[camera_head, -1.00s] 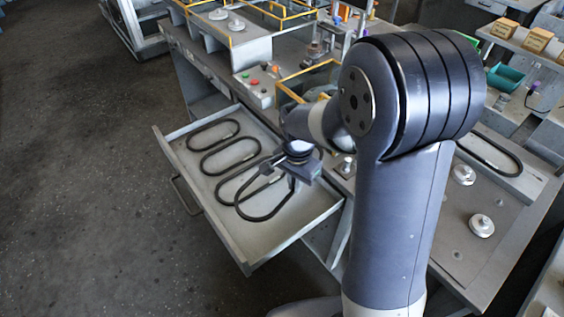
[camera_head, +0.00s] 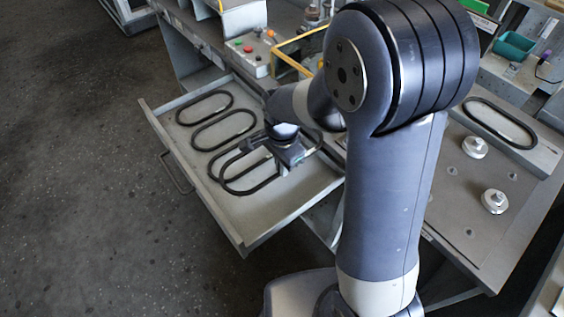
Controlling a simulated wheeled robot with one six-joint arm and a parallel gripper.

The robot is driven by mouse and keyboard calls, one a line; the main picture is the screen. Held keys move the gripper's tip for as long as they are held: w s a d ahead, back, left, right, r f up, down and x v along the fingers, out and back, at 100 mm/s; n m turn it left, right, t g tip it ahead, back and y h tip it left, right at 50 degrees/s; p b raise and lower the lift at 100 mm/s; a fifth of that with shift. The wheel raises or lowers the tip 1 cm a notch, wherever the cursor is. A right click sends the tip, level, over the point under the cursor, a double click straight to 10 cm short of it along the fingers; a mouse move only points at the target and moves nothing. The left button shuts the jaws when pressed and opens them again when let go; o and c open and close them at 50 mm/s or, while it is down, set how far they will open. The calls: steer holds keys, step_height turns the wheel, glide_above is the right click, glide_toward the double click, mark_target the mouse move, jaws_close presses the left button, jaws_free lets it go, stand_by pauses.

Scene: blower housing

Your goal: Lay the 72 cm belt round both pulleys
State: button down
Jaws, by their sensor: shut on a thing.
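My gripper (camera_head: 279,155) is over the right part of an open drawer, shut on a black belt (camera_head: 250,191). The belt's loop shows below and left of the jaws; the exact grip is partly hidden. Its length cannot be read. Two pale round pulleys stand on a grey plate at the right, one farther back (camera_head: 474,147) and one nearer (camera_head: 495,201). Neither has a belt round it. They are well apart from my gripper, on the other side of my arm.
The open grey drawer (camera_head: 240,236) also holds loose belts, one at the back left (camera_head: 204,93) and one in front of it (camera_head: 224,114). Another belt (camera_head: 468,112) lies on a raised tray at the right. A button box (camera_head: 247,62) stands behind the drawer.

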steer(key=b, duration=0.8)
glide_above(281, 200)
steer(key=f, duration=1.1)
steer(key=shift+w+d+f, duration=0.1)
steer(key=shift+d+f, duration=0.1)
steer(key=shift+f, duration=0.2)
steer(key=shift+f+b, duration=0.1)
steer(key=shift+b, duration=0.2)
steer(key=shift+a+f+b, duration=0.15)
steer(key=shift+f+b, duration=0.15)
steer(key=shift+f, duration=0.1)
steer(key=shift+f, duration=0.25)
steer(key=shift+f+b, duration=0.3)
steer(key=shift+b, duration=0.1)
steer(key=shift+f+b, duration=0.3)
steer(key=shift+f, duration=0.05)
